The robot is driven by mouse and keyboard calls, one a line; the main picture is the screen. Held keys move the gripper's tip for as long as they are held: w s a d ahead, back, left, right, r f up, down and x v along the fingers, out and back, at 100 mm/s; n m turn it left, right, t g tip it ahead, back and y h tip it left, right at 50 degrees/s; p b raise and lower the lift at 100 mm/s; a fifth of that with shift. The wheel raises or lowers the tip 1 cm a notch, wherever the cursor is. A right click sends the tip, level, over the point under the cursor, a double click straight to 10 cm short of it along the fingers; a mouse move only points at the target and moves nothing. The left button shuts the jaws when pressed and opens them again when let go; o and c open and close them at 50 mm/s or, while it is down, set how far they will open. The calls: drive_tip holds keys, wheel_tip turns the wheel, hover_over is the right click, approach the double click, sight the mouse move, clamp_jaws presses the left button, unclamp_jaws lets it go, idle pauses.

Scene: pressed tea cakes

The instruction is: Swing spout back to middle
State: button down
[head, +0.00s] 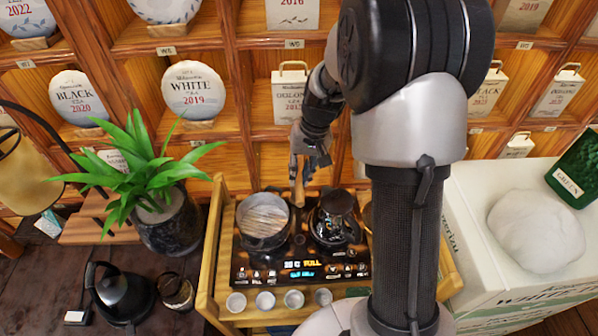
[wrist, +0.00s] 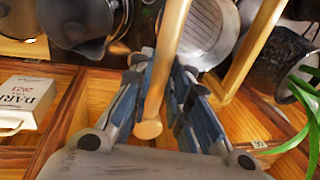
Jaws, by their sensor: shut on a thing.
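A tan, rod-like piece, which looks like the spout (head: 298,192), hangs over the cooktop between the steel pot (head: 262,238) and the dark glass kettle (head: 327,233). In the wrist view the spout (wrist: 168,55) runs from the top edge down to a rounded end between my fingers. My gripper (head: 306,168) is shut on it from the shelf side; it also shows in the wrist view (wrist: 163,85). The pot (wrist: 208,38) and the kettle (wrist: 80,20) lie on either side there. The spout's far end and its mount are hidden.
A wooden cart rail (head: 212,260) frames the cooktop (head: 280,270). Several small cups (head: 265,300) line its front. A potted plant (head: 165,215) stands left, a white crate (head: 510,285) right. The shelves (head: 250,120) stand close behind my gripper.

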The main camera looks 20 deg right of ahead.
drive_tip(key=c, duration=1.5)
unclamp_jaws()
drive_tip(key=r, duration=0.4)
drive_tip(key=d+r, duration=0.1)
drive_tip(key=r, duration=0.3)
drive_tip(key=d+r, duration=0.1)
drive_tip(key=r, duration=0.2)
drive_tip(key=shift+s+d+r, duration=0.1)
drive_tip(key=shift+s+r, duration=0.2)
drive_tip(key=shift+r, duration=0.1)
drive_tip(key=shift+s, duration=0.1)
